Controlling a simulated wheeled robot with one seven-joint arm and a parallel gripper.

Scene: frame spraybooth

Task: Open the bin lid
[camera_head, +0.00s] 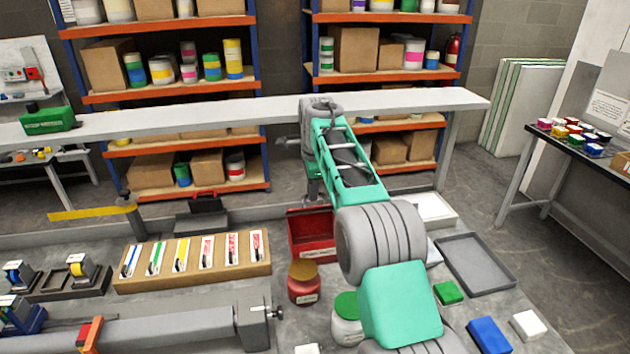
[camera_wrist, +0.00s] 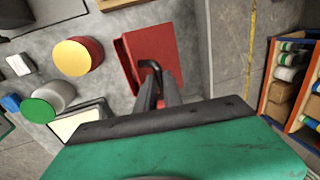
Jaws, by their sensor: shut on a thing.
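The red bin (camera_head: 312,252) stands on the worktop near the middle of the head view, with a white label on its front. In the wrist view the red bin lid (camera_wrist: 152,45) shows from above, with a black hooked handle (camera_wrist: 150,66). My gripper (camera_wrist: 160,92) is at this handle and shut on it. In the head view my arm reaches over from the right and its end hangs down just above the bin.
A red jar with a yellow lid (camera_head: 304,284) and a white jar with a green lid (camera_head: 347,322) stand in front of the bin. A cardboard rack of labelled strips (camera_head: 192,262) is to the left. A grey tray (camera_head: 476,262) lies at right. Shelves stand behind.

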